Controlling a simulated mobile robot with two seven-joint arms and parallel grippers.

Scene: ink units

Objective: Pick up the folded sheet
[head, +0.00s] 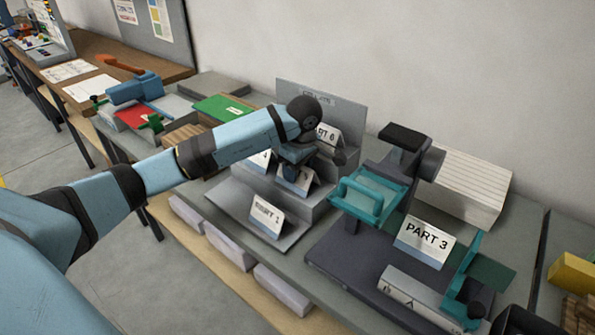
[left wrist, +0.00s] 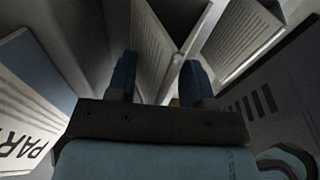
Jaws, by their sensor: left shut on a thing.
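Several folded sheets stand like tents on a grey stepped stand (head: 225,197). A sheet marked PART 1 (head: 267,219) is on the lowest step, another (head: 299,180) is on the step above, and one ending in 6 (head: 328,134) is at the back. My left gripper (head: 291,170) is low among the upper sheets. In the left wrist view its two blue fingers (left wrist: 158,80) are shut on a folded sheet (left wrist: 165,35) with printed lines. My arm hides part of the stand, so which sheet it is in the head view is hard to tell. My right gripper is out of view.
A teal and dark machine (head: 370,195) with a PART 3 sheet (head: 426,241) stands right of the stand. A stack of pale sheets (head: 465,185) is behind it. Another sheet marked PAR (left wrist: 25,115) is close at left in the wrist view. A green folder (head: 223,108) lies at the left.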

